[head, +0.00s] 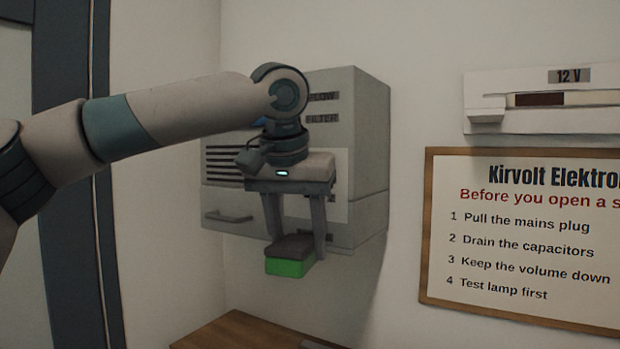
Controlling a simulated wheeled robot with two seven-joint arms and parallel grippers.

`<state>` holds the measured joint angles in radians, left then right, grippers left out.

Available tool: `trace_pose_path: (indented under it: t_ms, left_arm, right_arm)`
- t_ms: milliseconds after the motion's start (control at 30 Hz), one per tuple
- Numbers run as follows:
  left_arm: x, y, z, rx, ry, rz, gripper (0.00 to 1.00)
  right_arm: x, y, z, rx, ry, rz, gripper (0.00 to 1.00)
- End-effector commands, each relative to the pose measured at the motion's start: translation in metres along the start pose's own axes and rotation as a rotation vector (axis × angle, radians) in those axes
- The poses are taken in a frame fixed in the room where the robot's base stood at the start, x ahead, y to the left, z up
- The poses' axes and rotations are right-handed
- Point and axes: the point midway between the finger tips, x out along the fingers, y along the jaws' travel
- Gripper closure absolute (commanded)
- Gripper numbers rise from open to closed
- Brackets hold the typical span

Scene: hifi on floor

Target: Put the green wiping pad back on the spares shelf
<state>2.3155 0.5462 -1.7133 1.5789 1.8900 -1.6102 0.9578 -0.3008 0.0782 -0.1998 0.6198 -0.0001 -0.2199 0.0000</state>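My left gripper (295,245) comes in from the left and points down, with its two fingers on either side of the green wiping pad (287,267). The pad is bright green below with a dark grey-brown upper part, and it hangs in the air between the fingertips. It looks roughly level. A wooden surface (235,333) shows at the bottom edge, below the pad and apart from it. I cannot tell whether this is the spares shelf, as no label shows and most of it is out of frame. My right gripper is not in view.
A grey wall cabinet (369,150) marked FLOW and FILTER, with a handle (228,217), stands close behind my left gripper. A white 12 V unit (545,122) and a framed sign (520,235) hang on the right wall. A dark frame stands at left.

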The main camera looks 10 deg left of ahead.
Motion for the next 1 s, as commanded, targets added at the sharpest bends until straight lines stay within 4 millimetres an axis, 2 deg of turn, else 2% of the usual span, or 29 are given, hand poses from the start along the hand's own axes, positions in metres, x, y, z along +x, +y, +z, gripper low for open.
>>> trace_pose_path:
  t_ms: [33, 100, 300, 500, 600, 700, 800, 1000]
  left_arm:
    - [0.031, -0.005, 0.008, -0.004, -0.007, -0.002, 0.75]
    - [0.064, -0.01, 0.015, -0.013, -0.004, -0.005, 0.75]
    - [0.157, -0.024, 0.044, -0.035, -0.002, -0.013, 0.75]
    - [0.239, -0.033, 0.082, -0.049, 0.004, -0.016, 0.75]
    - [0.268, -0.036, 0.099, -0.054, 0.007, -0.015, 0.75]
    - [0.288, -0.037, 0.111, -0.056, 0.011, -0.012, 0.75]
    - [0.299, -0.038, 0.118, -0.06, 0.014, -0.01, 0.75]
    - [0.303, -0.038, 0.121, -0.06, 0.016, -0.009, 0.75]
  right_arm:
    - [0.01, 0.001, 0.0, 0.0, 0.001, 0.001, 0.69]
    - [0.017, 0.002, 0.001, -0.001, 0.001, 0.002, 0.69]
    - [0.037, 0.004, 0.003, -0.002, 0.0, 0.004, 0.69]
    - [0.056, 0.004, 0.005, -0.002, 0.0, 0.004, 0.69]
    - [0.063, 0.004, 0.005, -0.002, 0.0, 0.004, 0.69]
    - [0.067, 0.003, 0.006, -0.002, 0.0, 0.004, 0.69]
    - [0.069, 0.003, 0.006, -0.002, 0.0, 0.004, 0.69]
    - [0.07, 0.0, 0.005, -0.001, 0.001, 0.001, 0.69]
